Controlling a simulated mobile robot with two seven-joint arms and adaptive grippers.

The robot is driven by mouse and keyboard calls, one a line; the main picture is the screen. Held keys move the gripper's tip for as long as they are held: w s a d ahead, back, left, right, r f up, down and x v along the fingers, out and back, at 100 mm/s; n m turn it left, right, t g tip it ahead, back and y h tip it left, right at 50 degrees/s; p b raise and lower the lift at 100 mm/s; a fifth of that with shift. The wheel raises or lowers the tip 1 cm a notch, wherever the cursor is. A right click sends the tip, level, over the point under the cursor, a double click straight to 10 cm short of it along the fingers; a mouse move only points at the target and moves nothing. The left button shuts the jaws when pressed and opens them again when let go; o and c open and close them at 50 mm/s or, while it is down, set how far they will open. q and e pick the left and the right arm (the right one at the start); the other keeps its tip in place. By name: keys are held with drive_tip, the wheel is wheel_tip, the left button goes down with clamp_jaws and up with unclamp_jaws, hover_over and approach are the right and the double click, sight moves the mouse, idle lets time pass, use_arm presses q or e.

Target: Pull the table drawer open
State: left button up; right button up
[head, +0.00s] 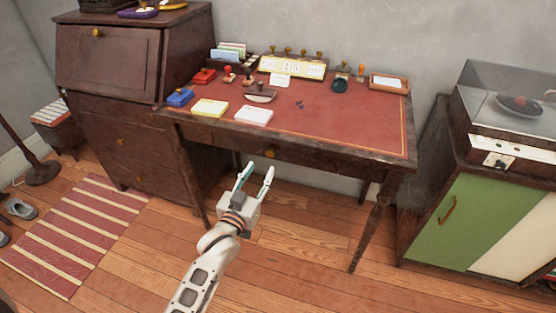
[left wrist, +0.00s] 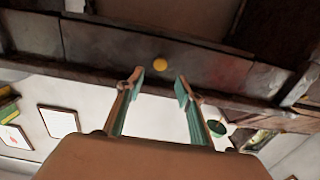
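The dark wooden table (head: 396,148) has a red top. Its drawer (head: 300,157) is in the front apron below the top and looks closed. The drawer's small brass knob (head: 270,153) also shows as a yellow disc in the left wrist view (left wrist: 160,64). My left gripper (head: 259,170) is in front of the knob, fingers spread and empty, pointing at the drawer. In the left wrist view, the knob lies between and beyond the fingertips (left wrist: 160,83), with no visible contact. My right gripper is in neither view.
A dark bureau (head: 110,60) stands against the table's left side. A green-and-white cabinet (head: 455,222) stands to the right. Stamps, ink pads and cards lie on the table top. A striped rug (head: 75,235) lies at left. The wooden floor before the table is clear.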

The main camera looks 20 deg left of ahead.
sight(269, 153)
use_arm(q)
drive_tip(key=w+b, duration=0.1)
drive_tip(key=w, duration=0.5)
drive_tip(key=shift+w+d+f, duration=0.1)
drive_tip(key=shift+w, duration=0.2)
drive_tip(key=shift+w+b, duration=0.35)
drive_tip(key=shift+w, duration=0.35)
drive_tip(key=shift+r, duration=0.2)
drive_tip(key=shift+c, duration=0.3)
clamp_jaws()
